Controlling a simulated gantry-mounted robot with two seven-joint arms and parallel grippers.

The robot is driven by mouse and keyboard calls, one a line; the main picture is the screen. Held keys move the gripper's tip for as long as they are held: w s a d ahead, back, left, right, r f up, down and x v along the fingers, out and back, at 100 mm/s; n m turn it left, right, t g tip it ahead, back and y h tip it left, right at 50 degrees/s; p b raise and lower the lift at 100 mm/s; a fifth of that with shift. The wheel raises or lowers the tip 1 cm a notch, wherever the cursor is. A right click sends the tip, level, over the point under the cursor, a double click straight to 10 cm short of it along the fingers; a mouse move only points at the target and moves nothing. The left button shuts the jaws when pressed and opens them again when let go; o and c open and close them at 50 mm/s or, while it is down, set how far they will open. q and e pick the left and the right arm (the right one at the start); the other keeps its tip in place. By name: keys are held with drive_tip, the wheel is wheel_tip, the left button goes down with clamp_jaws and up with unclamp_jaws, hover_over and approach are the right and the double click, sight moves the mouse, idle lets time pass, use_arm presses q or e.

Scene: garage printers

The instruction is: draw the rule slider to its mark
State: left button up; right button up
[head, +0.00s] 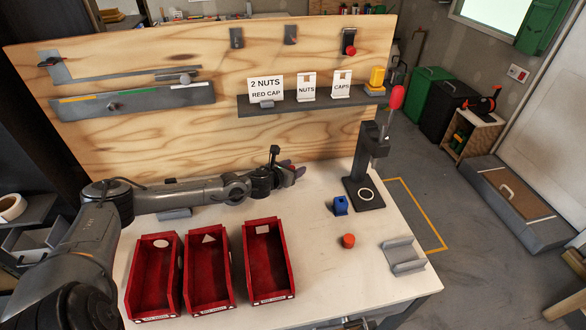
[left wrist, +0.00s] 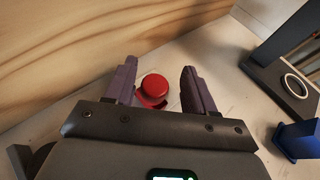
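My left gripper (head: 295,171) is well to the right of the rule, low near the table by the board. In the left wrist view its dark fingers (left wrist: 160,88) are open, with a red round-topped part (left wrist: 155,88) between or just beyond them and gaps on both sides. My right gripper is not in view.
A slotted grey fixture with a knob (head: 185,78) is above the rule. Red bins (head: 153,278) line the table front. A black press (head: 364,180) with a red handle, a blue block (head: 340,206) and an orange cap (head: 348,241) stand right. The mid-table is mostly clear.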

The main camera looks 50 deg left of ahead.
use_arm(q)
drive_tip(key=shift+s, duration=0.1)
drive_tip(key=shift+s+r, duration=0.2)
drive_tip(key=shift+s, duration=0.15)
drive_tip(key=p+v, duration=0.3)
drive_tip(key=v, duration=0.6)
drive_tip(key=shift+d, duration=0.1)
drive_tip(key=shift+s+d+r, duration=0.1)
drive_tip(key=shift+s+d, duration=0.1)
drive_tip(key=shift+s, duration=0.2)
